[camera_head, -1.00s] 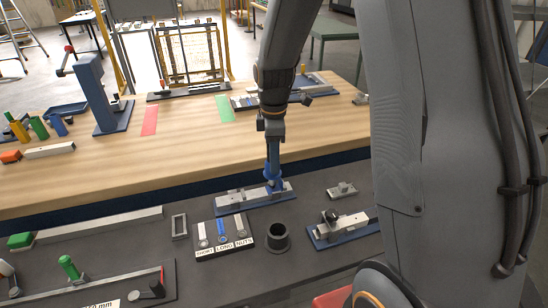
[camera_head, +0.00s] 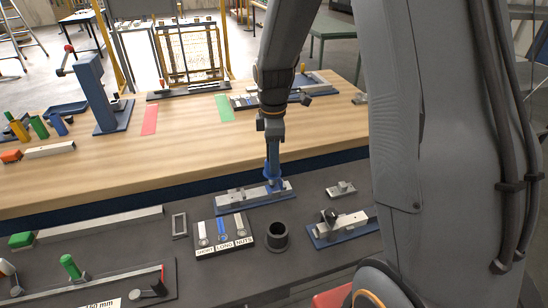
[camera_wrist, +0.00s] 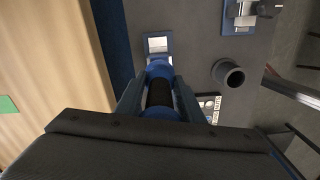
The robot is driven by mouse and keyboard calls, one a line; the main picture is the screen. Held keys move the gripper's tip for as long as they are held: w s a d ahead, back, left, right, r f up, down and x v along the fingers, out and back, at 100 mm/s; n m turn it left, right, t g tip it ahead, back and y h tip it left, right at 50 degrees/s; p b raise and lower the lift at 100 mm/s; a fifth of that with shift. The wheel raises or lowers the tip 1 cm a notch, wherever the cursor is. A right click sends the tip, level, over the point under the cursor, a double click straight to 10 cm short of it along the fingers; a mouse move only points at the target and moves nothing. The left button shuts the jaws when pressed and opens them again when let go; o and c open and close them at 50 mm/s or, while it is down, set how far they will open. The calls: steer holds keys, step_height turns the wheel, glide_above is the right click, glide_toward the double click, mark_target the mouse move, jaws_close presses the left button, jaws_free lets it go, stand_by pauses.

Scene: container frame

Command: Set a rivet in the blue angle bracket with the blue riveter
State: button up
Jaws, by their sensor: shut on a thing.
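My gripper (camera_head: 272,146) points down and is shut on the blue riveter (camera_head: 272,172). In the wrist view the riveter (camera_wrist: 160,92), blue with a black band, sits between the two fingers of my gripper (camera_wrist: 158,98). The riveter stands upright with its lower end at a silver fixture on a blue base plate (camera_head: 229,207), on the dark bench. Whether its nose touches the work cannot be told. The plate's end also shows in the wrist view (camera_wrist: 147,42). I cannot pick out the blue angle bracket from this plate; the riveter covers part of the spot.
A tray of rivets and nuts (camera_head: 224,253) and a black cup (camera_head: 277,236) stand in front of the fixture. A second clamp fixture (camera_head: 340,226) is to the right, with a small metal block (camera_head: 341,189) behind it. The wooden table (camera_head: 190,150) lies beyond.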

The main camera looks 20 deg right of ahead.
steer(key=shift+f+b, duration=0.35)
steer(key=shift+f, duration=0.5)
stand_by(0.3)
steer(key=shift+r+p, duration=2.9)
steer(key=shift+r, duration=0.9)
